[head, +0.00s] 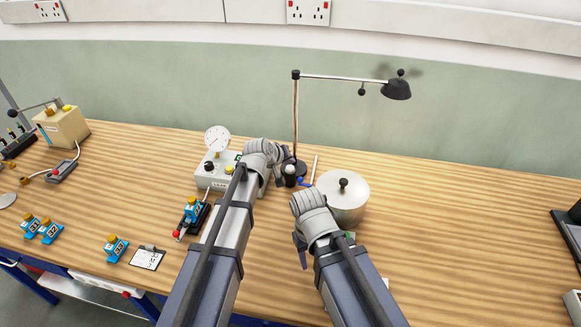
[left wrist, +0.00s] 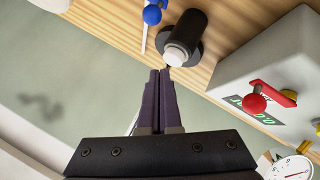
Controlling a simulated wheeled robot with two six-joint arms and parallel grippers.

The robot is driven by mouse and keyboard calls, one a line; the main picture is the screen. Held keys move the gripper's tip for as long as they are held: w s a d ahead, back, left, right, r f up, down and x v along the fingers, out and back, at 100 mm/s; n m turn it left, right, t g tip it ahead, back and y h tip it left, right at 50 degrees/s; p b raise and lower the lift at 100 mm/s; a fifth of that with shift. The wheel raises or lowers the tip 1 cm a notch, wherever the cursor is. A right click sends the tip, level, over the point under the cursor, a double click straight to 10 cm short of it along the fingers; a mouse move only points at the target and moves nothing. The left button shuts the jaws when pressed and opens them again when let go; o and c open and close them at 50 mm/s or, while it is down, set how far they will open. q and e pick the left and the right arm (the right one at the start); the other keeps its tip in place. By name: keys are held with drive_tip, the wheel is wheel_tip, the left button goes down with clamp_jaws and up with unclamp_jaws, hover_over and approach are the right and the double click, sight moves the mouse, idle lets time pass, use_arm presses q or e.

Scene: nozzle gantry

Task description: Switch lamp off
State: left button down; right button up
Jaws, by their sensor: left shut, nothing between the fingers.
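The desk lamp (head: 296,110) stands at the back of the bench, with an upright pole, a long thin arm and a black shade (head: 397,89). I cannot tell from the shade whether it is lit. A white-capped black switch (head: 290,170) sits at the lamp's foot; its white cap (left wrist: 177,55) also shows in the left wrist view. My left gripper (head: 284,165) is shut and empty, its fingertips (left wrist: 160,71) right by the white cap. Whether they touch it I cannot tell. My right gripper (head: 301,252) hangs over the bench at front right of the lamp; its jaws are unclear.
A grey box with a gauge (head: 217,139), a yellow knob and a red switch (left wrist: 254,104) stands left of the lamp. A lidded metal pot (head: 345,190) is close to my right wrist. A blue-tipped rod (left wrist: 152,14) lies beside the switch.

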sight(289, 170)
idle(0.4)
use_arm(q)
drive_tip(key=shift+f+b, duration=0.45)
drive_tip(key=shift+b, duration=0.05)
use_arm(e)
drive_tip(key=shift+f, duration=0.45)
use_arm(q)
drive_tip(key=shift+f, duration=0.3)
use_arm(e)
drive_tip(key=shift+f, duration=0.3)
use_arm(q)
drive_tip(key=shift+r, duration=0.15)
use_arm(e)
drive_tip(key=shift+r, duration=0.15)
use_arm(q)
drive_tip(key=shift+r+p, duration=0.55)
drive_tip(key=shift+r, duration=0.1)
use_arm(e)
drive_tip(key=shift+r, duration=0.65)
use_arm(q)
drive_tip(key=shift+r, duration=0.1)
wheel_tip(289, 170, up, 6)
drive_tip(key=p, duration=0.6)
use_arm(e)
wheel_tip(289, 170, up, 6)
